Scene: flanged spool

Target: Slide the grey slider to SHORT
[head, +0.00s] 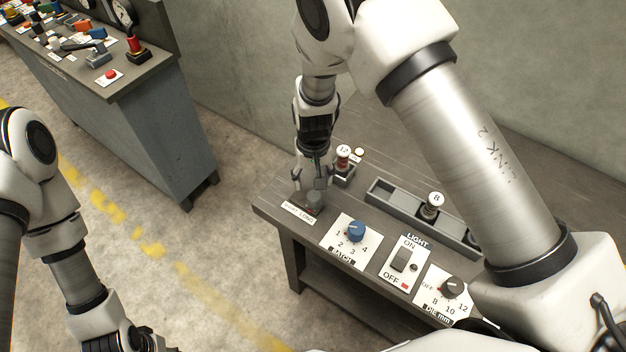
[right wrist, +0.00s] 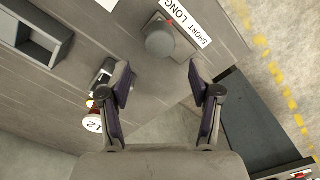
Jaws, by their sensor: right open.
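The grey slider (head: 315,198) is a round knob on a small dark base near the left end of the table. Its white SHORT LONG label (head: 299,213) lies in front of it, and the knob looks nearer the LONG end. In the right wrist view the knob (right wrist: 160,42) stands beyond the fingertips, between their lines, with the label (right wrist: 187,20) beside it. My right gripper (head: 312,178) is above and just behind the knob; its fingers (right wrist: 162,88) are open and empty. My left gripper (head: 135,345) is partly cut off at the bottom left, its fingers not clear.
A blue dial (head: 355,231), a light switch (head: 401,258) and a dark dial (head: 452,286) line the front. A tray (head: 388,194) holds a knob marked 8 (head: 432,205). Another bench (head: 140,130) stands left across bare floor.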

